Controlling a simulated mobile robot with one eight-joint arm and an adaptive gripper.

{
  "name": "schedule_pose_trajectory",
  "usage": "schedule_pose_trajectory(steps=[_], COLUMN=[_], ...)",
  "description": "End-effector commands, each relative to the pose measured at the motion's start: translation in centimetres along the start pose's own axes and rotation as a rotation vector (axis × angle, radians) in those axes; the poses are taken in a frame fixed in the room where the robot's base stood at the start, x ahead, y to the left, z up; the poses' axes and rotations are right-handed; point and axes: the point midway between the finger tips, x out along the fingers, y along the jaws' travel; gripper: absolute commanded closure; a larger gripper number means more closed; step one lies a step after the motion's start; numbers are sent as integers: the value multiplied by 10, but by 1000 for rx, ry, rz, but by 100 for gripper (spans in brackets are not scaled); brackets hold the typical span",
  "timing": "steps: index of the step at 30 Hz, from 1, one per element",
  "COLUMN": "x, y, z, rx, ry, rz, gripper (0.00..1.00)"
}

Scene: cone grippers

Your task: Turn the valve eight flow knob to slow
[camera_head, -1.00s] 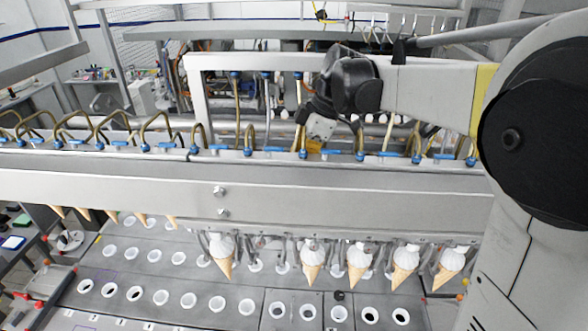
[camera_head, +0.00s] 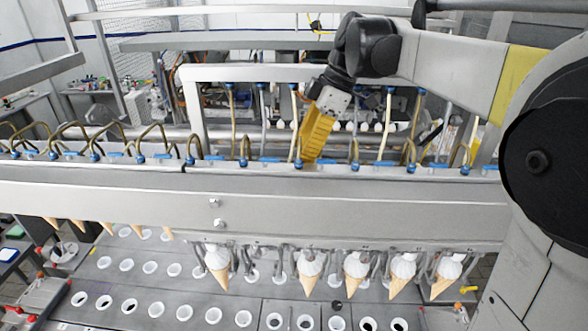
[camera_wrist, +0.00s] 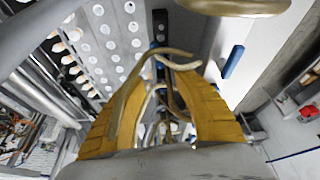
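My gripper (camera_head: 309,152) is yellow and points down behind the top edge of the long metal manifold (camera_head: 330,207). Blue flow knobs (camera_head: 269,160) lie in a row along that edge, between blue fittings with tan hoses. No readable number marks valve eight. In the wrist view my gripper (camera_wrist: 158,84) has its two yellow fingers apart, with looping tan hoses (camera_wrist: 165,57) showing around and between them. A blue knob (camera_wrist: 232,62) lies to the right, beyond the right finger and apart from it. I see no knob held.
Hoses stand close around my gripper. A white frame (camera_head: 194,105) rises behind the manifold. Ice cream cones (camera_head: 310,270) hang under it, above a plate with several white-rimmed holes (camera_head: 275,321). Open space lies above the manifold.

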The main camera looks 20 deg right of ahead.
Motion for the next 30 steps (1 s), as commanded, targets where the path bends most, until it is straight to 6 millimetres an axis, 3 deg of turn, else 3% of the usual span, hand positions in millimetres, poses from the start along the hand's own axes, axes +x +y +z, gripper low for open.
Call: schedule_pose_trajectory(steps=[6,23,26,30], x=[-32,-38,-46,-72], y=[0,0,0,0], z=[0,0,-4,-14], rx=[0,-1,-1,-1], ry=[0,0,0,0], rz=[1,0,0,0], gripper=[63,63,63,63])
